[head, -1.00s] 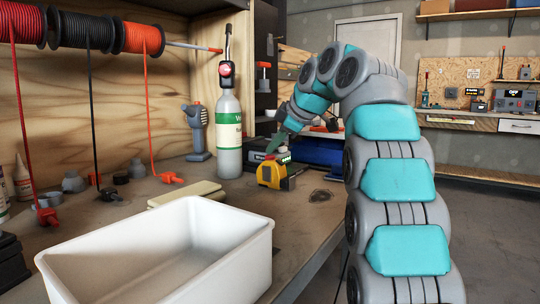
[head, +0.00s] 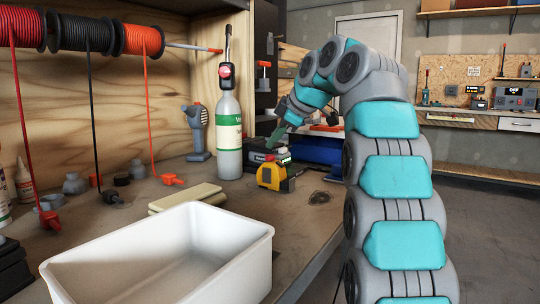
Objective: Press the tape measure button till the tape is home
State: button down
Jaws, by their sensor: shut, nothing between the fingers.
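The yellow and black tape measure (head: 270,177) stands on the workbench, right of the gas bottle. A small red part, likely its button, shows at its top. A thin yellow strip, seemingly the tape, shows at its right side; how much is out is too small to tell. My gripper (head: 271,143) is shut and empty, pointing down just above the tape measure. A small gap seems to show between the fingertips and the red part, but I cannot be sure.
A white bin (head: 160,262) fills the front of the bench (head: 300,215). A gas bottle (head: 228,135) stands left of the tape measure, with a cream block (head: 185,197) in front. A blue box (head: 316,150) lies behind.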

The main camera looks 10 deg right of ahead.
jog(key=shift+r+p, duration=2.05)
jog(key=shift+r, duration=0.4)
